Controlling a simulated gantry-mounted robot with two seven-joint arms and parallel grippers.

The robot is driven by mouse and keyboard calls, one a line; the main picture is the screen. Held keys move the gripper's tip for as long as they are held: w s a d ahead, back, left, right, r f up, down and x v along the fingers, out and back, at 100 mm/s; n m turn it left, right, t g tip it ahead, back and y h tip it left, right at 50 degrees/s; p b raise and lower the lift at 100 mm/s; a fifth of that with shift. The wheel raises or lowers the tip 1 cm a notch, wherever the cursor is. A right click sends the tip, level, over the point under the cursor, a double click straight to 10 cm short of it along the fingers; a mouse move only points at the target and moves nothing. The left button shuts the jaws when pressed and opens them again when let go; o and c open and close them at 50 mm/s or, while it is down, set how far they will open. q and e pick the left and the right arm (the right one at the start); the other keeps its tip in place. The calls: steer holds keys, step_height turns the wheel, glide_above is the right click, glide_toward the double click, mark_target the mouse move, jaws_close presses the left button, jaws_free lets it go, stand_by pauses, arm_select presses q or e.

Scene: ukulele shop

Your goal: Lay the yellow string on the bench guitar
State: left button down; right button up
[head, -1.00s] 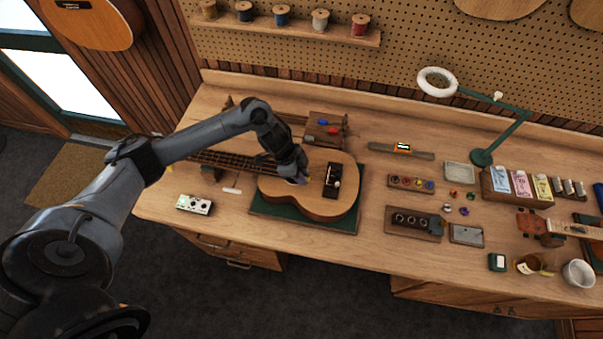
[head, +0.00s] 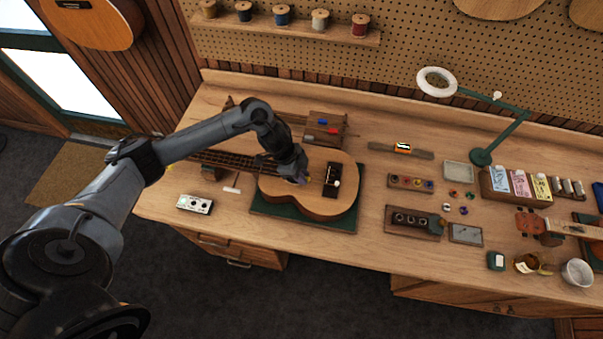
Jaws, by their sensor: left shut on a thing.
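The bench guitar (head: 340,205) lies flat on a green mat (head: 300,222), its neck (head: 230,162) pointing left. A dark block (head: 332,180) sits on its body. My left gripper (head: 303,179) is low over the body, just left of this block. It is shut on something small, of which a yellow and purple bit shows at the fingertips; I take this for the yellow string. The rest of the string is too thin to make out, and the arm hides part of the neck and body. My right gripper is not in view.
A small wooden rack (head: 325,128) stands behind the guitar. A tray of coloured rings (head: 411,183) and a slotted wooden tray (head: 412,223) lie to its right. A white-faced box (head: 195,204) is at the front left. A ring lamp (head: 437,82) stands at the back.

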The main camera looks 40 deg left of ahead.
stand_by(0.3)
arm_select(q)
steer(key=c, duration=1)
jaws_free()
steer(key=shift+o, duration=0.4)
steer(key=shift+o, duration=1)
